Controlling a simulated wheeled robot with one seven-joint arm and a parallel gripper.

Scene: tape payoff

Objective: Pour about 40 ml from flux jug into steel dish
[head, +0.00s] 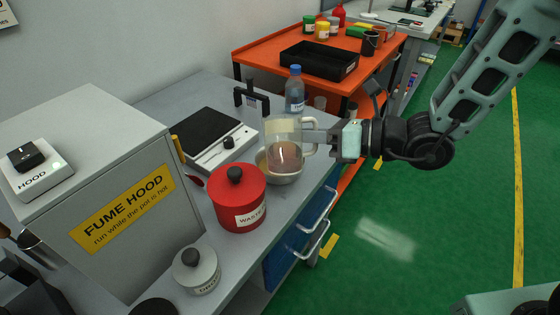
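The flux jug (284,135) is a clear jug with a pale label and some brownish liquid low in it. It looks upright or nearly so. My gripper (318,140) comes from the right and is closed at the jug's handle. The steel dish (288,180) is a shallow round metal bowl on the grey bench. The jug is in front of the dish in the picture and hides much of its inside. I cannot tell how high the jug is above the dish, and no stream of liquid shows.
A red lidded waste pot (238,203) stands just left of the dish. A scale (207,138) with a black top lies behind it. A blue-capped bottle (294,92) stands behind the jug. The fume hood box (120,210) and a pale lidded pot (196,270) fill the near left.

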